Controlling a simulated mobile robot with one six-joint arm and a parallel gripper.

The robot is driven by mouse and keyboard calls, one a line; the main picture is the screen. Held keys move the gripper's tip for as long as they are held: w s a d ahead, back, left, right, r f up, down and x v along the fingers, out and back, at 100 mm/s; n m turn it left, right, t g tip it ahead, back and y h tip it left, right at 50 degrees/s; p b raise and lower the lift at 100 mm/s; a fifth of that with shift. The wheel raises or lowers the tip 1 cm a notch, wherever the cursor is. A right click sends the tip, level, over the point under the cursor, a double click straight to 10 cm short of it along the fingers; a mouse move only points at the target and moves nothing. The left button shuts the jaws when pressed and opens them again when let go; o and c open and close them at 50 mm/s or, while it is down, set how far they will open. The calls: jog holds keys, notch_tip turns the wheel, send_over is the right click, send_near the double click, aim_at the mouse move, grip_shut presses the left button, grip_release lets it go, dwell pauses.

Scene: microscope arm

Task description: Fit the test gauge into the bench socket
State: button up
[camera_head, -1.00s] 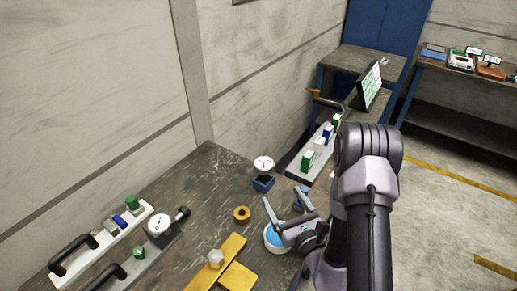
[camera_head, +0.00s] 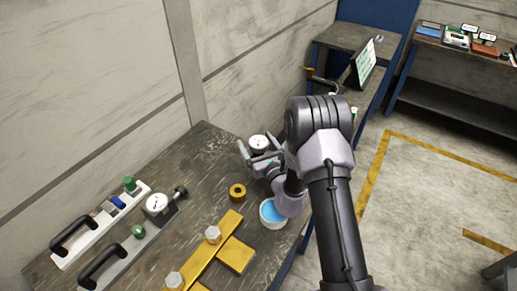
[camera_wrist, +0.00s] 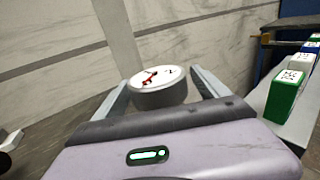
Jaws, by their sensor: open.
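A round white-faced gauge (camera_head: 258,143) stands near the wall at the back of the bench. In the wrist view, the gauge (camera_wrist: 158,83) shows a white dial with a red mark and a grey rim. My gripper (camera_head: 256,152) is open, its fingers pointing at this gauge. In the wrist view one finger lies on each side of the gauge, with gaps visible; I cannot tell how deep it is between them. The blue holder under it is hidden now. A second dial gauge (camera_head: 156,204) sits on a grey fixture at left. I cannot tell which part is the bench socket.
A brass ring (camera_head: 237,191), a cup with blue content (camera_head: 272,213) and yellow plates with bolts (camera_head: 215,250) are near my arm. Black-handled panels (camera_head: 90,225) lie at left.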

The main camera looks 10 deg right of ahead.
aim_at(255, 136)
jog(key=shift+w, duration=0.4)
jog(key=c, duration=1.6)
jog(key=shift+r, duration=0.2)
notch_tip(255, 136, up, 4)
jog(key=shift+f+p, duration=0.1)
jog(key=shift+p, duration=1)
jog(key=s, duration=1.6)
jog(key=w+a+r+n+g+y, duration=0.1)
jog(key=a+r+n+y, duration=0.1)
jog(key=a, duration=0.1)
jog(key=w+a+r+n+g+y, duration=0.1)
jog(key=a+r+n+y, duration=0.1)
jog(key=a+y, duration=0.1)
jog(key=w+a+r+n+g+y, duration=0.1)
jog(key=a+r+n+g+y, duration=0.1)
jog(key=a+y, duration=0.1)
jog(key=shift+w+a, duration=0.15)
jog(key=shift+a, duration=0.65)
